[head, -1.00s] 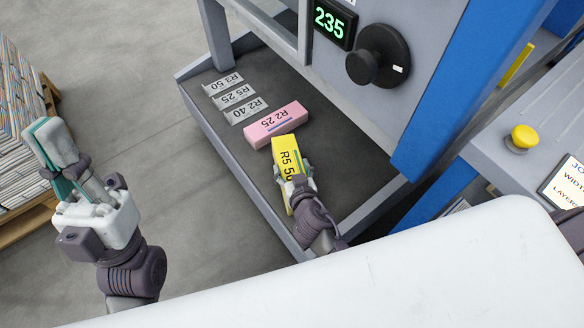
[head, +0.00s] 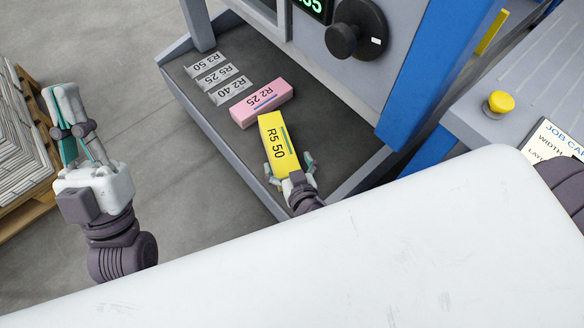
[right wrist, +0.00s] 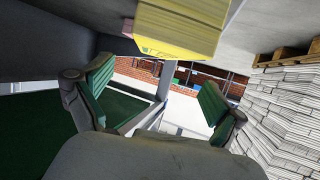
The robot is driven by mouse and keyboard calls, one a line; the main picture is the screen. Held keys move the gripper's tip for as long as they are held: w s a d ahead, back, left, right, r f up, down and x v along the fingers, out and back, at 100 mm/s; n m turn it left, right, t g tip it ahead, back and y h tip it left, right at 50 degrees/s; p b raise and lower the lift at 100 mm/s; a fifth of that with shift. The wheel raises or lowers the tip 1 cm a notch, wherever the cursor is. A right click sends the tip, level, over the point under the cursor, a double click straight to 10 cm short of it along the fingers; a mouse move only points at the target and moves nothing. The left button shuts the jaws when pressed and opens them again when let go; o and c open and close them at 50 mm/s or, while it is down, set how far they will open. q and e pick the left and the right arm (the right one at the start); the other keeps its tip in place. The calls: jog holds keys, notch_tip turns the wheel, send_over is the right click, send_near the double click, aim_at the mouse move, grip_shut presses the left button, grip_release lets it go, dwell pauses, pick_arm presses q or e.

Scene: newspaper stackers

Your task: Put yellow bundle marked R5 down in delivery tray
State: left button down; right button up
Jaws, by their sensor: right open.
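The yellow bundle marked R5 50 (head: 278,143) lies in the dark-floored tray (head: 336,157) below the machine. It is just in front of the pink bundle marked R2 25 (head: 262,103); I cannot tell whether they touch. My right gripper (head: 290,168) is open at the yellow bundle's near end, with a finger on each side. In the right wrist view its fingers (right wrist: 155,98) are spread and empty, with the yellow bundle (right wrist: 180,28) beyond them at the top. My left gripper (head: 64,93) is raised off to the left, away from the tray; its finger gap is unclear.
Several grey labelled pieces (head: 215,77) lie at the tray's far left. The machine has a black knob (head: 343,40) and a blue post (head: 432,70). A yellow button (head: 499,104) is at right. A pallet of newspapers (head: 22,160) stands left. My white body covers the lower foreground.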

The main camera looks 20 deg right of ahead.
jog(key=v, duration=0.4)
dwell(1.4)
